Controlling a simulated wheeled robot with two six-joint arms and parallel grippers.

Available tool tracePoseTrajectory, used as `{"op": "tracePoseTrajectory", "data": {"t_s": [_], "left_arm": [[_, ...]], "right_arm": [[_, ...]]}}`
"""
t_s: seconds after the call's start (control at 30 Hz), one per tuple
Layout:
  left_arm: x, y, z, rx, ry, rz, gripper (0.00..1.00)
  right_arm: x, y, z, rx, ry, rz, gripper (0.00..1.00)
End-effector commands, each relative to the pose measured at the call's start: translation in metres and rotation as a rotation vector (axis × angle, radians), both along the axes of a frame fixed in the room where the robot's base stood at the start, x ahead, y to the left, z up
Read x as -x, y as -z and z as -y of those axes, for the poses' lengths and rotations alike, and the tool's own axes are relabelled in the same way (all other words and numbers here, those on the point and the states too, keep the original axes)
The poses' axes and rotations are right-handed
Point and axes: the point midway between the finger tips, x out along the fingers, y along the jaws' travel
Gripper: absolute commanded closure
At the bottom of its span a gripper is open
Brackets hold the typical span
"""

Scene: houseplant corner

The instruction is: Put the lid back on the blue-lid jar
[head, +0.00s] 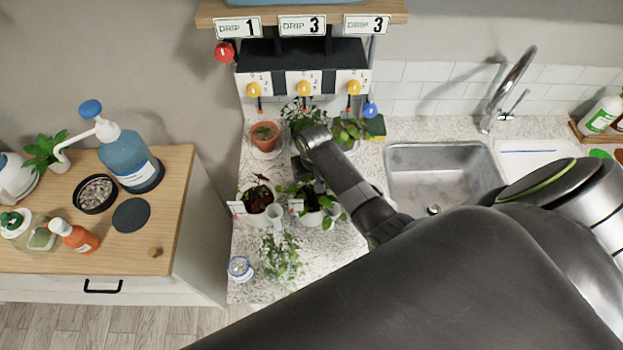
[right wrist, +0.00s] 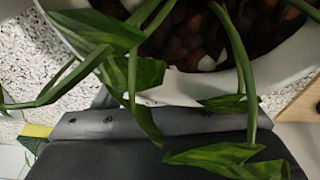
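A small jar (head: 240,268) with a blue ring at its top stands near the front left edge of the speckled counter. I cannot tell whether the blue is a lid or a rim, and I see no separate blue lid. My right arm reaches over the counter, and its wrist is bent down among the potted plants behind the jar. Dark parts of my right gripper (right wrist: 150,135) show in the right wrist view, partly covered by green leaves (right wrist: 105,60) close to a pale pot (right wrist: 278,68). Its fingertips are hidden. My left gripper is out of view.
Potted plants (head: 258,196) and a trailing plant (head: 281,257) crowd the counter beside the jar. A dispenser rack (head: 303,82) stands behind, a sink (head: 440,170) to the right. A wooden cabinet top (head: 160,215) on the left holds bottles and a bowl of pebbles (head: 95,194).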

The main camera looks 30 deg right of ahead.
Motion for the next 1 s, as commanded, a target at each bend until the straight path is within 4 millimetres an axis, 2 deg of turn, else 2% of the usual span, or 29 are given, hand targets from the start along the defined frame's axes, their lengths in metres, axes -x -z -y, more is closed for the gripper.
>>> {"op": "tracePoseTrajectory", "data": {"t_s": [0.03, 0.13, 0.3, 0.33, 0.5, 0.73, 0.87, 1.0], "left_arm": [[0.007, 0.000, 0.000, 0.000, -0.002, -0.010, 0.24], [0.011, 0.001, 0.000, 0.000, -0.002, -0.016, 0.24], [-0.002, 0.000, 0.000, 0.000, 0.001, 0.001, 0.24], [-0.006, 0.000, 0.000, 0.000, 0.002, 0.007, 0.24], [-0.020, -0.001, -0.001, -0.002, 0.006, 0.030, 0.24], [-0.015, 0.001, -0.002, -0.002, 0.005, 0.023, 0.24], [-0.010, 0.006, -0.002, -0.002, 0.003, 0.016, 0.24], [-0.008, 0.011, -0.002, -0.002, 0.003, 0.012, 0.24]], "right_arm": [[0.000, 0.000, 0.000, 0.000, 0.000, 0.001, 0.40], [0.000, 0.000, 0.000, 0.000, 0.000, 0.001, 0.53], [0.000, -0.001, 0.000, 0.000, 0.000, 0.000, 0.76], [0.000, -0.001, 0.000, 0.000, 0.000, 0.000, 0.77], [0.000, -0.001, 0.000, 0.000, 0.000, 0.000, 0.77], [-0.001, -0.007, 0.000, 0.001, 0.000, 0.003, 0.77], [-0.001, -0.022, 0.000, 0.001, 0.000, 0.005, 0.77], [-0.002, -0.046, 0.001, 0.002, 0.000, 0.006, 0.77]]}}
